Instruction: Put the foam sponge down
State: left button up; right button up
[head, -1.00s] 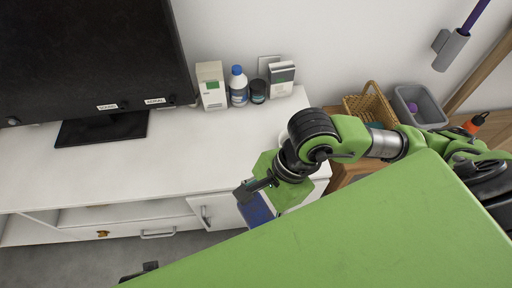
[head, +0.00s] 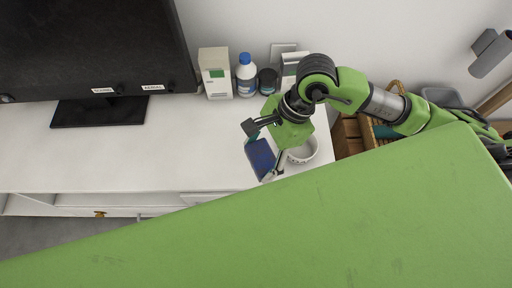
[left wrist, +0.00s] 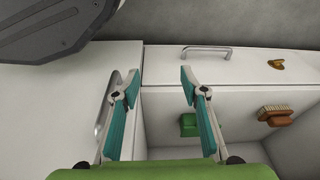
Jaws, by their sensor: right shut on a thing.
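The foam sponge (head: 260,160) appears as a dark blue block in the head view, at the right end of the white cabinet top (head: 190,150). My right gripper (head: 262,152) is shut on it, with one finger on each side. I cannot tell whether the sponge touches the cabinet top. My left gripper (left wrist: 153,105) shows in the left wrist view, with its teal-padded fingers wide apart and nothing between them. It is in front of the cabinet's drawers and open shelf.
A white bowl (head: 304,151) stands just right of the sponge. A white box (head: 215,73), a blue-capped bottle (head: 246,75) and a dark jar (head: 267,81) stand behind. A monitor (head: 95,45) fills the left. An orange brush (left wrist: 276,114) and green item (left wrist: 188,124) lie in the shelf.

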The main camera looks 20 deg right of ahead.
jog(key=w+f, duration=0.4)
jog(key=w+d+f+b, duration=0.1)
jog(key=w+f, duration=0.1)
jog(key=shift+w+f, duration=0.35)
jog(key=shift+f, duration=0.05)
notch_tip(320, 180, down, 2)
jog(key=shift+a+f, duration=0.1)
jog(key=shift+f, duration=0.15)
pick_arm(q)
jog(key=r, duration=0.3)
jog(key=w+r, duration=0.1)
jog(key=r, duration=0.1)
jog(key=shift+r, duration=0.25)
pick_arm(e)
jog(key=shift+f, duration=0.25)
pick_arm(q)
jog(key=shift+r+b, duration=0.15)
jog(key=shift+b, duration=0.2)
pick_arm(e)
jog(key=o, duration=1.2)
pick_arm(q)
jog(key=shift+r, duration=0.15)
jog(key=f, duration=0.1)
jog(key=f+p, duration=0.1)
jog(key=f, duration=0.3)
jog(key=shift+s+f+p, duration=0.2)
jog(key=shift+s+p, duration=0.1)
jog(key=shift+s, duration=0.1)
pick_arm(e)
jog(key=v, duration=1.2)
